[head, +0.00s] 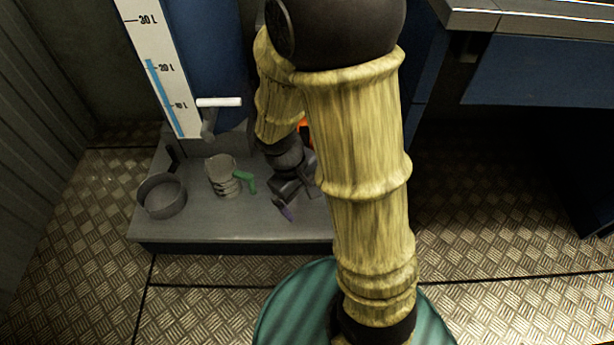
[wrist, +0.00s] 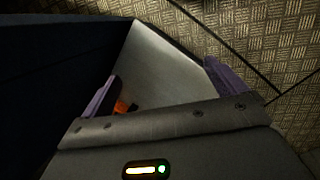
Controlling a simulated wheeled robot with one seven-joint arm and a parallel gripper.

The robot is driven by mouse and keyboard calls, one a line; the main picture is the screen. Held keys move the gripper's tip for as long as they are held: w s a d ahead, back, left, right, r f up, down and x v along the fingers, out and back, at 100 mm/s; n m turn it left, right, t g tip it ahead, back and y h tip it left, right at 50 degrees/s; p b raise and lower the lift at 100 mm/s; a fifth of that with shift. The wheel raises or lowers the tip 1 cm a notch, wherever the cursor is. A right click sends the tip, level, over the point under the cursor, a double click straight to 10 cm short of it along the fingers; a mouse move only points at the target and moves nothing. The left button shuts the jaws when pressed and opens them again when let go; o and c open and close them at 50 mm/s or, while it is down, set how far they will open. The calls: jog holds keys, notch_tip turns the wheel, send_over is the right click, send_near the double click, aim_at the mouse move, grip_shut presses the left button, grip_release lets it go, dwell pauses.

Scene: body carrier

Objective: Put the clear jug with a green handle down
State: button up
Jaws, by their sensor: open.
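The clear jug (head: 221,177) stands upright on the grey platform (head: 200,228) in the head view. Its green handle (head: 246,182) points right, toward my gripper (head: 285,204). My gripper is to the right of the jug, apart from the handle, low over the platform. In the wrist view my gripper (wrist: 165,86) has its two purple fingers spread wide with nothing held between them. The jug does not show in the wrist view.
A round grey pan (head: 162,196) stands left of the jug. Behind are a blue cabinet with a litre scale (head: 158,70) and a white-handled lever (head: 219,102). An orange thing (head: 304,128) is partly hidden behind my arm. The platform's front strip is clear.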

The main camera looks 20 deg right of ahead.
jog(key=r+m+t+y, duration=0.1)
jog(key=r+m, duration=0.1)
jog(key=r, duration=0.1)
jog(key=r+m+t+y, duration=0.1)
jog(key=r+m+t, duration=0.1)
jog(key=r+m, duration=0.1)
jog(key=shift+d+t+y, duration=0.2)
jog(key=shift+t+y, duration=0.1)
jog(key=shift+y, duration=0.1)
jog(key=w+r+p+v, duration=0.1)
jog(key=w+p+v, duration=0.3)
jog(key=p+v, duration=1.4)
jog(key=w+r+p+v, duration=0.1)
jog(key=w+p+v, duration=0.3)
jog(key=p+v, duration=1.4)
jog(key=w+p+v, duration=0.4)
jog(key=p+v, duration=1.4)
jog(key=p, duration=0.1)
jog(key=shift+r+p, duration=0.35)
jog(key=shift+r, duration=0.15)
jog(key=shift+w, duration=0.1)
jog(key=shift+c, duration=0.5)
